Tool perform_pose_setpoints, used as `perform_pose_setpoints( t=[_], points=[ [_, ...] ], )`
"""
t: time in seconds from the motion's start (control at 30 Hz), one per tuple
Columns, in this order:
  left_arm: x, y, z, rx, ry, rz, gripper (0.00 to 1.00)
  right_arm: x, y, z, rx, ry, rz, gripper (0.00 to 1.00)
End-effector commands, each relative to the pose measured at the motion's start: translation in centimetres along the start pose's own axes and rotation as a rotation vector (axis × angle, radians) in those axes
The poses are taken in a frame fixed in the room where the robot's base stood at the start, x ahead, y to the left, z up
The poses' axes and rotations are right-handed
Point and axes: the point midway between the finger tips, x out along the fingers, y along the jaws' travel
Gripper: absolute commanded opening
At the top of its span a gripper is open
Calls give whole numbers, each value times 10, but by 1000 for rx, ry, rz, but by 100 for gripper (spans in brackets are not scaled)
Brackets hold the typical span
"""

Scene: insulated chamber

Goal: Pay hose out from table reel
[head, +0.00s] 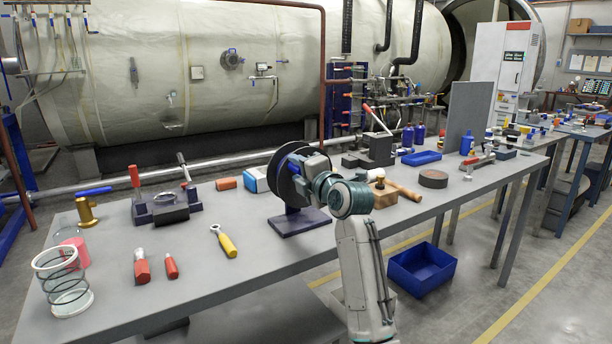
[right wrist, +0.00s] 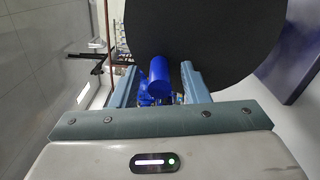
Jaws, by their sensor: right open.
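The table reel stands near the middle of the long table, with a black round flange (head: 282,180) on a dark purple base (head: 300,222). My right gripper (head: 303,160) is at the reel's right side and hides part of it. In the right wrist view the open fingers (right wrist: 160,82) stand on either side of a blue cylinder (right wrist: 158,72), with a gap showing on both sides. The black flange (right wrist: 215,40) fills the space behind and to the right. I cannot make out the hose itself. My left gripper is not in view.
A wooden-handled mallet (head: 402,190) and a dark disc (head: 433,179) lie right of the reel. A yellow-handled wrench (head: 226,242) and red-handled tools (head: 142,267) lie to the left. A blue bin (head: 422,268) stands on the floor. The table's front middle is clear.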

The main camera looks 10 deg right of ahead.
Motion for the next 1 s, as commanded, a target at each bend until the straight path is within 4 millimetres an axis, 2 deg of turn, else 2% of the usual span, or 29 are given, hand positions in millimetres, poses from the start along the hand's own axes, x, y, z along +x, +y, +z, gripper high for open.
perform_pose_setpoints(
  t=[0.5,0.7,1.0],
  points=[
    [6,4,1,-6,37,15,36,-90,-1,0,-3,-1,0,41],
    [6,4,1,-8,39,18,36,-103,-1,0,0,0,0,41],
    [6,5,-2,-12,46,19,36,-104,-1,0,1,0,-2,41]
  ],
)
